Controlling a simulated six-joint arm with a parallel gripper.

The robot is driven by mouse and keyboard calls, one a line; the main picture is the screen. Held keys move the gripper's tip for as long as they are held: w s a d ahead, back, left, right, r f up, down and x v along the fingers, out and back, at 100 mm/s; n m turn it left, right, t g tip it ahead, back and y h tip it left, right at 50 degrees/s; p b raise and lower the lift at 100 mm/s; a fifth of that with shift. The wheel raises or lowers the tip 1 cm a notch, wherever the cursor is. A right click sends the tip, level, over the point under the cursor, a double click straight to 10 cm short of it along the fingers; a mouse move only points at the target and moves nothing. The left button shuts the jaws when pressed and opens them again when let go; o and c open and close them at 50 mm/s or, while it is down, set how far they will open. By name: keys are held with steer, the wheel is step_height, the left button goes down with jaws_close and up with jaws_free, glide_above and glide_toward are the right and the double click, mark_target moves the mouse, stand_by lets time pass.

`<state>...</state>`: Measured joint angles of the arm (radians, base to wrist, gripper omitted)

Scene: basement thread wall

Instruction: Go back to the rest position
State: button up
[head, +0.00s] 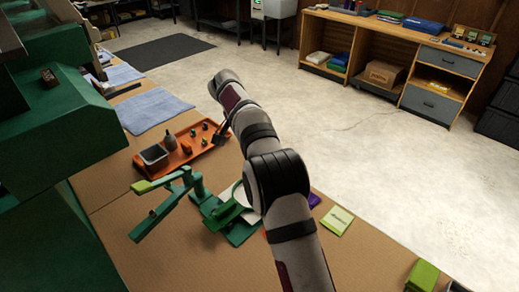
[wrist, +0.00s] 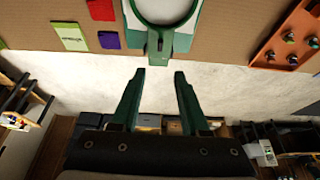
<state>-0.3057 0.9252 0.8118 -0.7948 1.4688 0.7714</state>
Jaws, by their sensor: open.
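My gripper (wrist: 159,78) is open in the wrist view, its two green fingers apart with nothing between them. The fingertips appear over the pale floor strip, just below the handle of a green ring-shaped fixture (wrist: 158,45) in that picture. In the head view my arm rises from the lower middle and bends over the bench (head: 185,235). A dark part of my gripper (head: 221,133) shows by the right end of the orange tray (head: 212,160). The green fixture with its pale round centre (head: 236,222) stands on the bench, partly hidden behind my arm.
The tray holds a grey bin (head: 154,157), a bottle (head: 171,141) and several small spools. A green jointed stand (head: 165,205) is in front. A green-labelled packet (head: 337,221) lies right of my arm. A green machine (head: 75,120) stands left. Open floor (head: 380,150) lies beyond.

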stand_by(0.3)
steer(key=s+d+r+n+g+y, duration=0.1)
steer(key=s+d+r, duration=0.25)
steer(key=s, duration=0.65)
steer(key=s+d+r+n+g+y, duration=0.1)
steer(key=s+d+r, duration=0.3)
steer(key=s, duration=0.6)
steer(key=s+f+y, duration=0.1)
steer(key=s+f, duration=0.1)
steer(key=s, duration=1)
steer(key=s+f+n+g+y, duration=0.1)
steer(key=s+f+y, duration=0.1)
steer(key=s, duration=1)
steer(key=shift+s+a+f+n, duration=0.3)
steer(key=shift+s+a+f, duration=0.05)
steer(key=shift+a+f, duration=0.1)
